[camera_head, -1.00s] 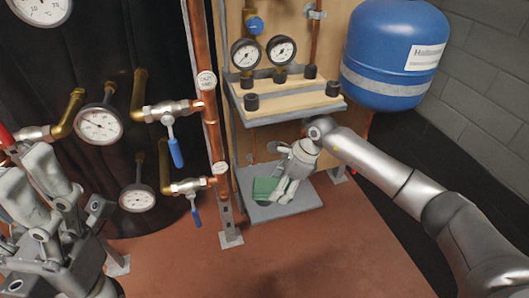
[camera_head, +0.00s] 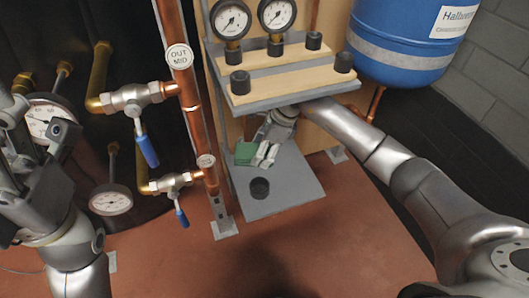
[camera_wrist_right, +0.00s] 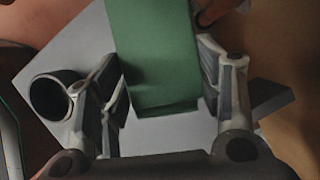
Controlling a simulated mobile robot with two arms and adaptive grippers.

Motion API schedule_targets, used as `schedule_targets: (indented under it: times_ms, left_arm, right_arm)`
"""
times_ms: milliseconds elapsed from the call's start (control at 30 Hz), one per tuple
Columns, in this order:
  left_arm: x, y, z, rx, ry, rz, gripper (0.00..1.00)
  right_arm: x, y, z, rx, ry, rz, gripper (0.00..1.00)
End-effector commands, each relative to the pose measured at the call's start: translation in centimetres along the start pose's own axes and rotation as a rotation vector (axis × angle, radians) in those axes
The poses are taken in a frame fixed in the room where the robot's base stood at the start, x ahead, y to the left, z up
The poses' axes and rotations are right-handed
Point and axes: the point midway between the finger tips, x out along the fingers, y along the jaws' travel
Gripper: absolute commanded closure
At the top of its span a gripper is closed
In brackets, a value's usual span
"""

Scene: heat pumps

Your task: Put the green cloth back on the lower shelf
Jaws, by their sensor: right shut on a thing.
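The green cloth (camera_head: 245,152), a folded block shape, is at the back left of the grey lower shelf (camera_head: 290,190). My right gripper (camera_head: 265,154) reaches in under the upper shelf and is shut on the cloth. The right wrist view shows the cloth (camera_wrist_right: 155,60) between the two fingers (camera_wrist_right: 165,95), over the grey shelf plate. I cannot tell whether the cloth touches the shelf. My left gripper (camera_head: 40,125) is at the left edge, partly cut off, away from the shelf; its opening is unclear.
A black round cap (camera_head: 260,188) stands on the lower shelf in front of the cloth. The upper shelf (camera_head: 290,95), with gauges and black caps, overhangs my right wrist. Copper pipe (camera_head: 180,100) and blue-handled valves (camera_head: 146,150) are to the left. A blue tank (camera_head: 400,45) hangs right.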

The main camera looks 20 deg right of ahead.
Motion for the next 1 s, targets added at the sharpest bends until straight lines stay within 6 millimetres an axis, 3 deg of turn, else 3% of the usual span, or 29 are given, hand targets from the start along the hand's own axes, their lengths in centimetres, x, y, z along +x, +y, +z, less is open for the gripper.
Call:
schedule_targets:
  times_ms: [400, 433, 567, 1000]
  left_arm:
    - [0.03, 0.09, 0.01, 0.001, 0.005, 0.005, 0.4]
    - [0.18, 0.08, -0.01, 0.001, 0.007, 0.005, 0.4]
    - [0.19, 0.09, -0.01, 0.001, 0.007, 0.005, 0.4]
    - [0.62, 0.06, -0.07, 0.0, 0.01, 0.005, 0.4]
  right_arm:
    - [0.44, -0.02, -0.11, -0.001, 0.0, -0.001, 0.69]
    - [0.34, -0.02, -0.07, -0.001, 0.0, -0.001, 0.36]
    - [0.33, -0.01, -0.06, -0.001, 0.0, -0.001, 0.19]
    - [-0.26, -0.03, 0.11, -0.001, -0.001, -0.002, 0.18]
